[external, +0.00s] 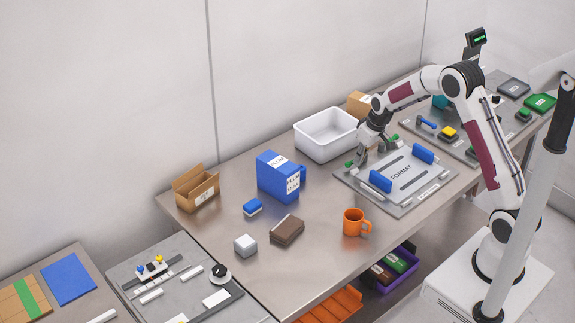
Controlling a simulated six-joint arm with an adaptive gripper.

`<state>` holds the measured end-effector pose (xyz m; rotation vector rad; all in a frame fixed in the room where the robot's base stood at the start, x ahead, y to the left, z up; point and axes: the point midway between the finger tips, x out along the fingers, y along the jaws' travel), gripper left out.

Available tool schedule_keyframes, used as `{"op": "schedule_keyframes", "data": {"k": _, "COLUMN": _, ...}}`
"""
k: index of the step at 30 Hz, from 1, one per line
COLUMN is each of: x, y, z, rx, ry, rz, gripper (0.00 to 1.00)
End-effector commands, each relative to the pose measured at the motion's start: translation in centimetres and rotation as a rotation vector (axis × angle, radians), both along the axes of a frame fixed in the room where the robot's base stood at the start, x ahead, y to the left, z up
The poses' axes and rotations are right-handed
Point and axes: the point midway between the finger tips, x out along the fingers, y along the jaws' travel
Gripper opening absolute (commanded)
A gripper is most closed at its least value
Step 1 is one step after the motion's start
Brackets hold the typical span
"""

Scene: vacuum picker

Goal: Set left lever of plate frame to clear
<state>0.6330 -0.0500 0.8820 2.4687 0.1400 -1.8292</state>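The plate frame (436,187) is a grey flat frame on the steel table, holding a plate marked FORMAT (401,174) with two blue handles (380,181). A small green-tipped lever (349,164) stands at its back left edge. Another green-tipped lever (396,141) stands farther right along the back edge. My gripper (372,151) hangs low over the back edge of the frame, between the two levers and close to the left one. Contact with a lever cannot be made out, and its small fingers do not show clearly whether they are open or shut.
A white bin (326,132) stands just left of my gripper. A blue container (279,177), an orange mug (354,222), a brown block (287,230) and a cardboard box (196,190) stand on the table. A panel with a yellow button (449,132) lies to the right.

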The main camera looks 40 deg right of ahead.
Motion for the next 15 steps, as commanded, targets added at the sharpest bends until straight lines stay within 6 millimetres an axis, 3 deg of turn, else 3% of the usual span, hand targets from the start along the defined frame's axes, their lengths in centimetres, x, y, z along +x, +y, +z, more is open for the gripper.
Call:
{"op": "schedule_keyframes", "data": {"k": 5, "x": -0.6, "y": 0.2, "z": 0.3, "rx": 0.001, "ry": -0.009, "rz": 0.001, "gripper": 0.0}}
{"op": "schedule_keyframes", "data": {"k": 15, "x": -4.0, "y": -0.1, "z": 0.9, "rx": -0.001, "ry": 0.001, "rz": 0.0, "gripper": 0.0}}
